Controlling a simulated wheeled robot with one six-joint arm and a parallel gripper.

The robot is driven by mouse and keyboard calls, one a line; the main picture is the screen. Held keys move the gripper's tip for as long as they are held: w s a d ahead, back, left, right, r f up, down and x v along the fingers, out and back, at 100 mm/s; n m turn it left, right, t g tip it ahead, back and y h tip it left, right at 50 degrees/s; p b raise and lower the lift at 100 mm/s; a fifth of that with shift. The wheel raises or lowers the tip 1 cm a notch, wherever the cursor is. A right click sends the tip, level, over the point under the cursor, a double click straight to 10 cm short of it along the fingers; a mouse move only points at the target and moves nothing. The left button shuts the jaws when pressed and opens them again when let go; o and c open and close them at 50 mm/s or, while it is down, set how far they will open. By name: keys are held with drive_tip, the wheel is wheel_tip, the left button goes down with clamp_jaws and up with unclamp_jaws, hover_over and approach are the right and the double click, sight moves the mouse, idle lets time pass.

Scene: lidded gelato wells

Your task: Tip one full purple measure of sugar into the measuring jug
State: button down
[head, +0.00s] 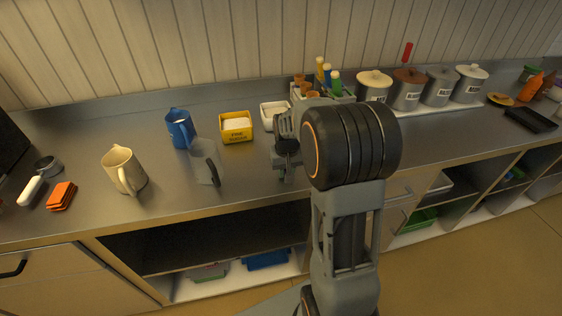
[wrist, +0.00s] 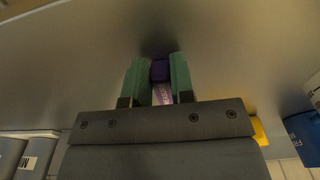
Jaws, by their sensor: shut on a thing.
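My gripper (wrist: 160,82) is shut on a small purple thing, likely the purple measure (wrist: 160,70), between its green fingers in the wrist view. Its bowl and any sugar in it cannot be made out. In the head view my gripper (head: 286,158) is over the counter, right of the jugs, and the measure does not show. A grey see-through jug (head: 206,163), likely the measuring jug, stands left of my gripper, apart from it. A yellow tub (head: 236,135) with white contents, likely the sugar, stands behind; its label is too small to read.
A blue jug (head: 180,128) and a cream jug (head: 122,170) stand at left. A white tub (head: 273,113) and a caddy of bottles stand behind my gripper. Several lidded wells (head: 408,90) line the back right. The counter front (head: 245,180) is clear.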

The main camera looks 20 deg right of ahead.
drive_tip(key=shift+r, duration=0.3)
drive_tip(key=shift+r+p, duration=0.4)
drive_tip(key=shift+p, duration=0.2)
drive_tip(key=shift+r, duration=0.1)
wheel_tip(320, 180, up, 8)
drive_tip(key=p, duration=0.6)
idle(0.4)
idle(0.5)
